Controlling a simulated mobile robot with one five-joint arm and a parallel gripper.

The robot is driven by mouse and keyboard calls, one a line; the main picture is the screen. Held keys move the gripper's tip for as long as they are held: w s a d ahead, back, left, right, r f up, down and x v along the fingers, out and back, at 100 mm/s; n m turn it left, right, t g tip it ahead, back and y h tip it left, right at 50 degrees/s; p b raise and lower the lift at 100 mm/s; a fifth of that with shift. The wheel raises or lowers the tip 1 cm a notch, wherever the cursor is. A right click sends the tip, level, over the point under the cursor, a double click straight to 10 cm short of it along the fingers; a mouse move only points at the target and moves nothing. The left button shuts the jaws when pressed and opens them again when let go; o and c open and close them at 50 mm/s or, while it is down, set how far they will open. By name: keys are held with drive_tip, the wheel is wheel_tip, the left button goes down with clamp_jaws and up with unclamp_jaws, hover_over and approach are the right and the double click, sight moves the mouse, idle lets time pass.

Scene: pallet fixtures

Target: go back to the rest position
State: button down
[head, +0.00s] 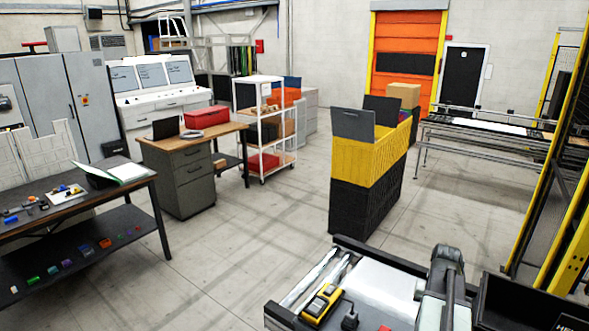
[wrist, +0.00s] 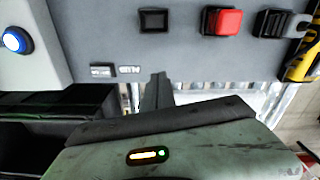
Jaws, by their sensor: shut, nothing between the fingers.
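My gripper (wrist: 158,80) shows in the wrist view as narrow dark fingers close together, with nothing between them. The fingers point at the lower edge of a grey panel (wrist: 190,60); I cannot tell whether they touch it. My grey-green wrist housing with a small lit indicator fills the bottom of that view. In the head view, my arm stands at the lower right over the near work surface (head: 375,285), and the fingertips cannot be made out there.
A red block (wrist: 222,21), a black square part (wrist: 153,20) and a yellow device (wrist: 303,60) lie on or beside the panel. A dark bin (wrist: 60,110) is at left. Stacked yellow and black crates (head: 365,180) stand beyond the work surface. Floor (head: 250,230) left of them is clear.

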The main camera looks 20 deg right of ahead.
drive_tip(key=w+a+n, duration=0.1)
drive_tip(key=w+a, duration=0.2)
drive_tip(key=a, duration=0.3)
drive_tip(key=w+a+n, duration=0.1)
drive_tip(key=w+a, duration=0.3)
drive_tip(key=a, duration=0.2)
drive_tip(key=w+a+n, duration=0.2)
drive_tip(key=w+a, duration=0.1)
drive_tip(key=a, duration=0.4)
drive_tip(key=shift+w, duration=0.3)
drive_tip(key=w+a+n, duration=0.3)
drive_tip(key=a+n, duration=0.1)
drive_tip(key=a, duration=1.8)
wheel_tip(320, 180, down, 13)
drive_tip(key=s+a+b, duration=0.1)
drive_tip(key=s+b, duration=0.1)
drive_tip(key=b, duration=1.1)
drive_tip(key=shift+s+a+f, duration=0.15)
drive_tip(key=shift+s, duration=0.1)
